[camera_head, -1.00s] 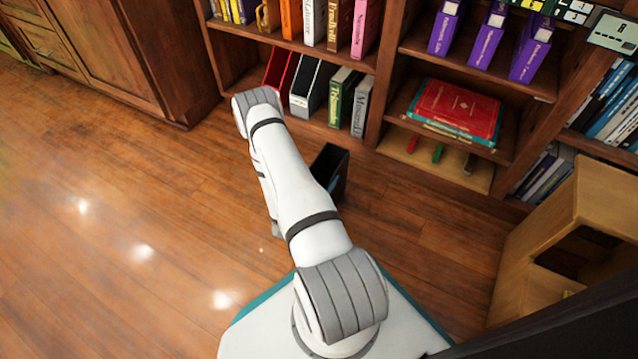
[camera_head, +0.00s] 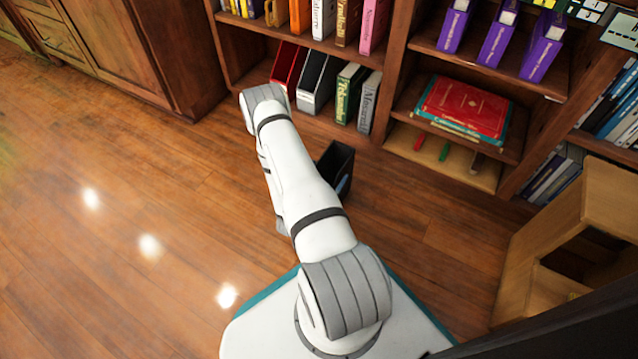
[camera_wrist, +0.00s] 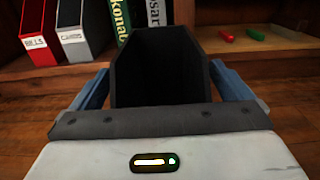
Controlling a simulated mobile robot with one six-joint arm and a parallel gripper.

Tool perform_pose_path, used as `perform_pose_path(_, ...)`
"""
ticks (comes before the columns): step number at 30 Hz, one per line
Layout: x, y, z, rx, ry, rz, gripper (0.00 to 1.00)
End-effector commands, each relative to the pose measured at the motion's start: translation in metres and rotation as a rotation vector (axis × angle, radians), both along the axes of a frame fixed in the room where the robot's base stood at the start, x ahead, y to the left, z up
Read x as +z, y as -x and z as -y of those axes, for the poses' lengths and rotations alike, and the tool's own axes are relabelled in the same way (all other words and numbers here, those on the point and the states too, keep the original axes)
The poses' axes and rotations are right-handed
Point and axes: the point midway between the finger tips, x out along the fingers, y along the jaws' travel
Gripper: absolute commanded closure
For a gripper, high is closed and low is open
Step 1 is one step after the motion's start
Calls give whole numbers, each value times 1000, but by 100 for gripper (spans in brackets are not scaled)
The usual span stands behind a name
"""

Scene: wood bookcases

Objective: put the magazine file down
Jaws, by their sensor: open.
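The black magazine file (camera_head: 337,160) is upright and open-topped, low over the wood floor in front of the bookcase. My arm hides part of it in the head view, and its base is hidden, so I cannot tell if it touches the floor. In the wrist view the file (camera_wrist: 157,75) stands straight ahead between the blue fingers of my gripper (camera_wrist: 159,72). The fingers are open, one on each side of the file. In the head view a bit of blue shows at the file's right side.
The bookcase's bottom shelf holds a red file (camera_head: 289,66), a grey-white file (camera_head: 318,82) and a green book (camera_head: 347,92). A red book (camera_head: 463,108) lies on a shelf to the right. A light wood unit (camera_head: 545,240) stands at right. The floor (camera_head: 130,190) at left is clear.

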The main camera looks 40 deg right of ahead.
Motion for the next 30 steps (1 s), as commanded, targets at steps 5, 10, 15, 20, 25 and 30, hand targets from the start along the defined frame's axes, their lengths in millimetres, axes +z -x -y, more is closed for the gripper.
perform_pose_path(5, 3, 8, -23, 6, -1, -4, 1)
perform_pose_path(10, 3, 20, -54, 8, 0, -3, 1)
perform_pose_path(15, 3, 32, -82, 7, -1, -4, 1)
perform_pose_path(20, 2, 40, -100, 6, 0, -2, 1)
perform_pose_path(25, 1, 45, -109, 2, 0, -1, 1)
perform_pose_path(30, 22, 37, -108, -57, 3, 30, 1)
